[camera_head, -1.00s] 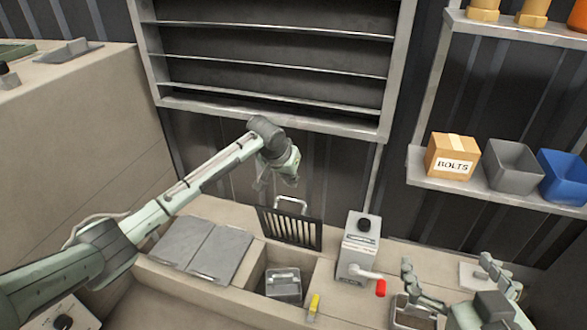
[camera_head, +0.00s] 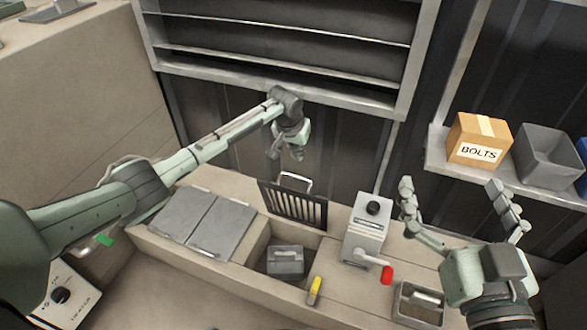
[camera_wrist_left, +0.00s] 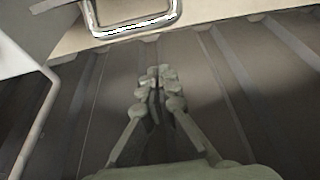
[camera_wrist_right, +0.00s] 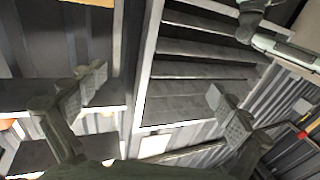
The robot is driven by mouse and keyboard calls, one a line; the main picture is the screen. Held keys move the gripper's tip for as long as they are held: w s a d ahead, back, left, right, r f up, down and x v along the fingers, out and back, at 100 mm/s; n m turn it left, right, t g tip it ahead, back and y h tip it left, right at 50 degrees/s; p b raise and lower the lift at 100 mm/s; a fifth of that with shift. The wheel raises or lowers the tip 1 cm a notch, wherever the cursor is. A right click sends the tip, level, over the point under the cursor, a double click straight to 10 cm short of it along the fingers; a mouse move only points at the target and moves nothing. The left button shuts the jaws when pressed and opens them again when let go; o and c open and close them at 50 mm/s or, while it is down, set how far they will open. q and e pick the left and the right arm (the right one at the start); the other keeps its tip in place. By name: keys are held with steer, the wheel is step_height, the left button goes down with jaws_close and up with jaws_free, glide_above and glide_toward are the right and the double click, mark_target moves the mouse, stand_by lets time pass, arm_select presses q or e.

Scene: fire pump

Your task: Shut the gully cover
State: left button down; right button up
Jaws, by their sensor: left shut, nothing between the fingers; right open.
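The gully cover looks to be the dark slotted grate (camera_head: 310,212), standing upright on its edge behind an open pit in the bench. A pale metal loop handle (camera_head: 297,176) rises behind its top edge; a metal loop also shows at the top of the left wrist view (camera_wrist_left: 135,27). My left gripper (camera_head: 287,156) is shut and empty, above and behind the grate, apart from it. Its closed fingers show in the left wrist view (camera_wrist_left: 158,76). My right gripper (camera_head: 453,195) is open and empty, raised over the bench's right side; its spread fingers show in the right wrist view (camera_wrist_right: 158,92).
A grey box with a handle (camera_head: 286,262) sits in the pit. Two grey lids (camera_head: 182,216) lie to its left. A yellow-tipped item (camera_head: 315,290) and a grey unit with a red-ended crank (camera_head: 366,230) stand to its right. Shelves (camera_head: 290,52) hang behind.

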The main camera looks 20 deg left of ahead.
arm_select(q)
steer(key=shift+s+f, duration=1.25)
steer(key=shift+s, duration=0.3)
arm_select(e)
steer(key=shift+s+a+r+t+y, duration=0.1)
steer(key=shift+a+r+t+y, duration=0.15)
steer(key=shift+r, duration=0.35)
steer(key=shift+s+a+r+t+y, duration=0.15)
steer(key=shift+r+t, duration=0.2)
steer(key=shift+r, duration=0.2)
